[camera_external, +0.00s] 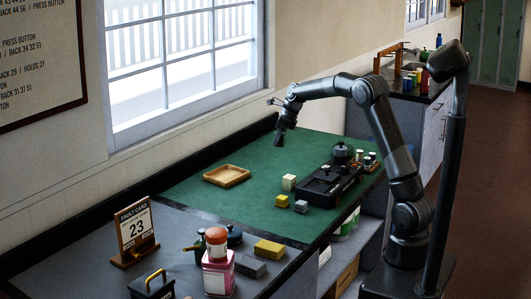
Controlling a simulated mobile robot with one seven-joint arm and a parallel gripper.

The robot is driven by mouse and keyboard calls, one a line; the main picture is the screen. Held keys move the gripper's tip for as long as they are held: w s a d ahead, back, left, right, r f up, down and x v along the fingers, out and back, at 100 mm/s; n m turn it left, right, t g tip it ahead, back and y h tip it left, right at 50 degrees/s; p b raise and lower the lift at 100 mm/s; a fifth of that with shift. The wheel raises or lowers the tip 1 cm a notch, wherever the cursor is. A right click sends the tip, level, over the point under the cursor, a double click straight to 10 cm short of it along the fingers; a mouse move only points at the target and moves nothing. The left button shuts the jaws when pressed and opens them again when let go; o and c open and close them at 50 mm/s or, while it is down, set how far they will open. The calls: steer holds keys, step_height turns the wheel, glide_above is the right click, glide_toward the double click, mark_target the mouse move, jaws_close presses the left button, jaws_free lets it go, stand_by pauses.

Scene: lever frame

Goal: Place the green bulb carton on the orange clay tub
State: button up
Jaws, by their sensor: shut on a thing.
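My gripper (280,140) hangs above the far edge of the green work surface, pointing down, near the window wall. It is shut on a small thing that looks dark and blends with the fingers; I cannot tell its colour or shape. I cannot make out a green bulb carton standing anywhere on the bench. An orange tub-like cylinder (216,238) with a pale band shows at the front, at the top of a pink container with a white label (218,275). I cannot tell whether it stands on the container or behind it. My gripper is far from it, up and to the right.
A wooden tray (227,176) lies on the green surface (250,205). A black device (328,186), a cream block (289,183) and small yellow and grey blocks stand right.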

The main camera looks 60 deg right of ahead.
steer(key=s+a+r+n+g+y, duration=0.1)
steer(key=a+r+n, duration=0.3)
steer(key=a, duration=1.6)
steer(key=s+a+r+n+y, duration=0.15)
steer(key=a+r, duration=0.35)
steer(key=a, duration=1.4)
steer(key=s+a+r+n+g, duration=0.15)
steer(key=s+a+r, duration=0.25)
steer(key=s+a, duration=0.7)
steer(key=s+a+r+n, duration=0.35)
steer(key=s+a, duration=0.45)
steer(key=a, duration=0.7)
glide_above(209, 234)
steer(key=d, duration=0.1)
steer(key=f, duration=0.6)
steer(key=shift+s+d+f, duration=0.1)
steer(key=shift+s+f, duration=0.05)
steer(key=shift+s, duration=0.15)
steer(key=shift+y, duration=0.25)
steer(key=shift+f, duration=2)
steer(key=shift+f, duration=0.1)
steer(key=o, duration=1)
